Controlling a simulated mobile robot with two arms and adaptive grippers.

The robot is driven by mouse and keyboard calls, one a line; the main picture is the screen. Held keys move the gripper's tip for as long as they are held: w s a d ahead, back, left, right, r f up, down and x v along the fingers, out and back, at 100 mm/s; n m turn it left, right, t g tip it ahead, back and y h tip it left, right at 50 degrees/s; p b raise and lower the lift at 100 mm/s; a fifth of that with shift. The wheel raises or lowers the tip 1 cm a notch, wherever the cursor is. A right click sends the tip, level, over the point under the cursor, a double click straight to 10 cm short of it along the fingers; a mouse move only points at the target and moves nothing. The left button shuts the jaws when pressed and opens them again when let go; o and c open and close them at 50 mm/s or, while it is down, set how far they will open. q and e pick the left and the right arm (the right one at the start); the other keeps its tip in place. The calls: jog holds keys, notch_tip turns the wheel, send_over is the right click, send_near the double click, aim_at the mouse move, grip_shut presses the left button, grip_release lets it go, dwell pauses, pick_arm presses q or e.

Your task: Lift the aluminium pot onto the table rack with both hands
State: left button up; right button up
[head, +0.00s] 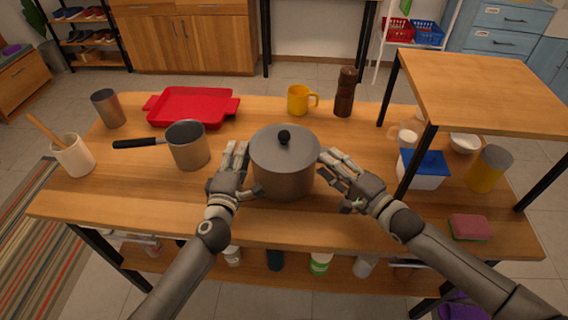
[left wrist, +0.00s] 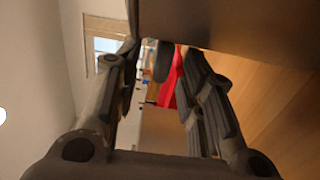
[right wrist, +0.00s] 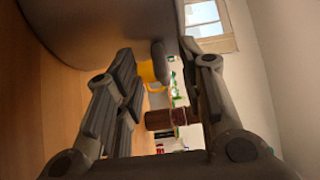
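The aluminium pot (head: 283,172) stands upright on the wooden table, with its grey lid and black knob (head: 284,137) on top. Its grey wall also shows in the left wrist view (left wrist: 225,25) and the right wrist view (right wrist: 100,30). My left gripper (head: 241,172) is at the pot's left side, its fingers apart. My right gripper (head: 339,180) is at the pot's right side, also with fingers apart. In each wrist view a dark side handle (left wrist: 163,62) (right wrist: 159,52) shows between the open fingers, with gaps around it. The table rack (head: 485,85) stands at the right, its wooden top bare.
A saucepan (head: 188,150) stands close left of my left gripper. A red tray (head: 192,105), yellow mug (head: 299,100) and brown mill (head: 345,95) are behind. A blue-lidded box (head: 423,172), yellow can (head: 488,170) and white bowl (head: 464,143) are under or near the rack; a sponge (head: 469,228) lies in front.

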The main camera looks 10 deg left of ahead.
pick_arm(q)
grip_shut()
pick_arm(e)
grip_shut()
dwell(0.4)
pick_arm(q)
jog(key=shift+w+r, duration=0.1)
jog(key=shift+r, duration=0.1)
pick_arm(e)
jog(key=shift+w+r, duration=0.1)
jog(key=shift+r, duration=0.15)
